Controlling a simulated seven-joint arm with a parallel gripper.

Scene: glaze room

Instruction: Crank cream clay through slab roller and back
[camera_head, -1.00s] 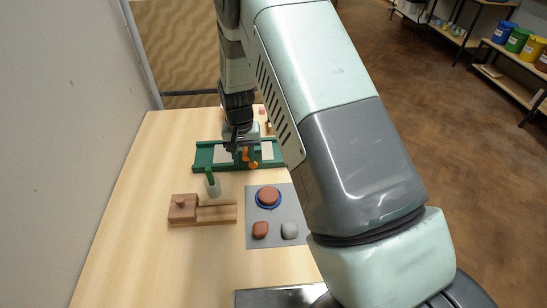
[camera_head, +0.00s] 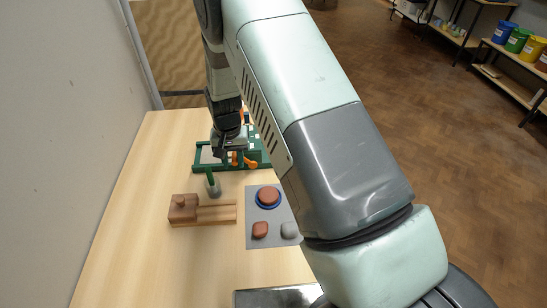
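The green slab roller (camera_head: 200,168) lies across the far part of the table. Its orange crank (camera_head: 250,162) shows on the near side, just right of my gripper. A pale cream slab (camera_head: 207,155) shows on the left part of the roller bed; my gripper and arm cover the middle of the roller. My gripper (camera_head: 233,155) points down over the roller, close to the crank. Its fingertips are small and dark against the roller, so I cannot tell whether they are open, shut or touching the crank.
A wooden block with rails (camera_head: 205,214) is nearer. A grey mat (camera_head: 255,190) holds a brown disc on a blue ring (camera_head: 268,197), a brown lump (camera_head: 260,230) and a grey lump (camera_head: 289,230).

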